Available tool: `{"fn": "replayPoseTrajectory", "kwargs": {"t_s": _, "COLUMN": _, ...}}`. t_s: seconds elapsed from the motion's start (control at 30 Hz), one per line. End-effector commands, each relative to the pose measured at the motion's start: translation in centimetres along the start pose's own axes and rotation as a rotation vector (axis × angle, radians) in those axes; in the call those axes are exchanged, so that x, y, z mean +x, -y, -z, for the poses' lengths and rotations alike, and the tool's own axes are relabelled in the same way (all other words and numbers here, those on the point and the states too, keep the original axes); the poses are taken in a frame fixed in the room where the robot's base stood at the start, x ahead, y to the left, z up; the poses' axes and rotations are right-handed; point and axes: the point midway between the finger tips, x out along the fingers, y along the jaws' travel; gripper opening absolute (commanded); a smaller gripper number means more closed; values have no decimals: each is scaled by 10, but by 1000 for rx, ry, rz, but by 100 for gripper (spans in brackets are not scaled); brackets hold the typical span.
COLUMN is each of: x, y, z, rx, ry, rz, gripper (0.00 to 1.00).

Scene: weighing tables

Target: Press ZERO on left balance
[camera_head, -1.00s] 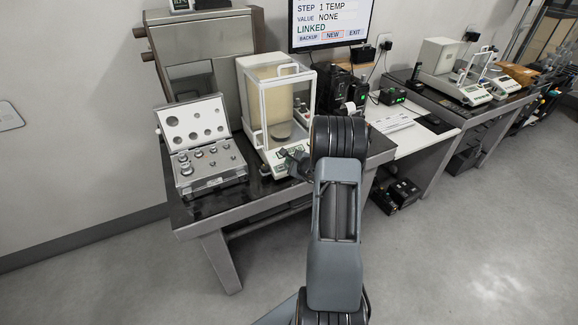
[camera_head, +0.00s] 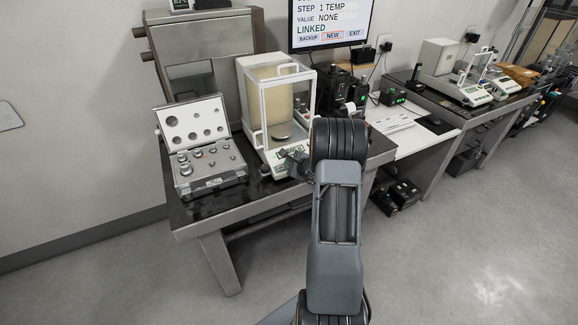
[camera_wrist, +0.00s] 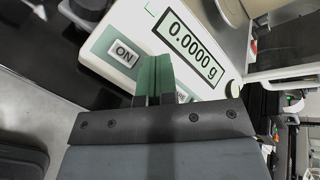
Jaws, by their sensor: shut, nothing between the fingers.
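The left balance (camera_head: 272,149), white with a glass draft shield, stands on the dark left table. In the wrist view its front panel (camera_wrist: 135,20) fills the upper middle, with a display (camera_wrist: 188,45) reading 0.0000 g and an ON button (camera_wrist: 124,53) at the left. My gripper (camera_wrist: 154,66) is shut and empty, its green fingertips over the panel just below the display and right of ON. The fingers hide part of the panel; a small marked key (camera_wrist: 182,97) shows partly beside them. I cannot tell whether the tips touch the panel.
An open case of weights (camera_head: 207,160) stands left of the balance on the table (camera_head: 192,212). A monitor (camera_head: 331,22) hangs behind, reading LINKED. A white desk (camera_head: 412,139) and another balance (camera_head: 468,92) are to the right. The floor in front is clear.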

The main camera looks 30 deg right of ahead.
Motion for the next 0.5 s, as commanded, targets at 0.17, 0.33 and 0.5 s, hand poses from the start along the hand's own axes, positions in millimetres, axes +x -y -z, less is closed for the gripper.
{"fn": "replayPoseTrajectory", "kwargs": {"t_s": 0.17, "x": -1, "y": 0, "z": -1, "rx": 0, "ry": 0, "rz": -1, "gripper": 0}}
{"fn": "replayPoseTrajectory", "kwargs": {"t_s": 0.33, "x": -6, "y": 4, "z": -4, "rx": 0, "ry": 0, "rz": 0, "gripper": 0}}
{"fn": "replayPoseTrajectory", "kwargs": {"t_s": 0.5, "x": -10, "y": 7, "z": -8, "rx": 0, "ry": 0, "rz": -1, "gripper": 0}}
